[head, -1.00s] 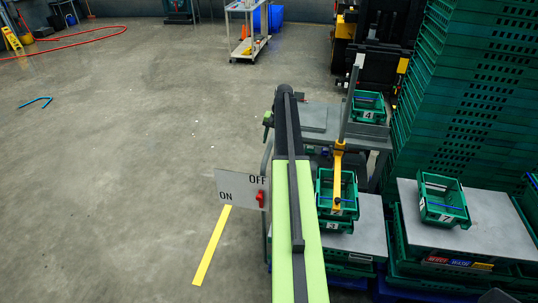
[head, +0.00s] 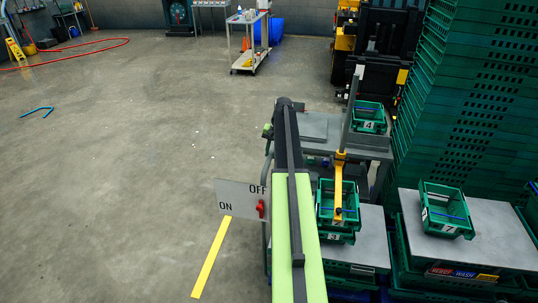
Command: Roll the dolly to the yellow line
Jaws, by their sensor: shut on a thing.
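The yellow line (head: 211,258) is a short slanted strip on the floor, left of my arm. The dolly appears to be the grey cart (head: 312,127), with a bent tube handle on its left side. It stands beyond and right of the line. My arm reaches over the cart's left edge. My gripper (head: 267,131) shows only as a small green and dark part by the arm's tip; it is shut at the handle. Its jaws and the contact are hidden.
An ON/OFF sign (head: 232,194) with a red switch stands by the line's far end. Green crates (head: 445,210) and grey tops fill the right, below a tall crate stack (head: 465,110). A white trolley (head: 248,45) and red hose (head: 75,47) are far back. The left floor is mostly clear.

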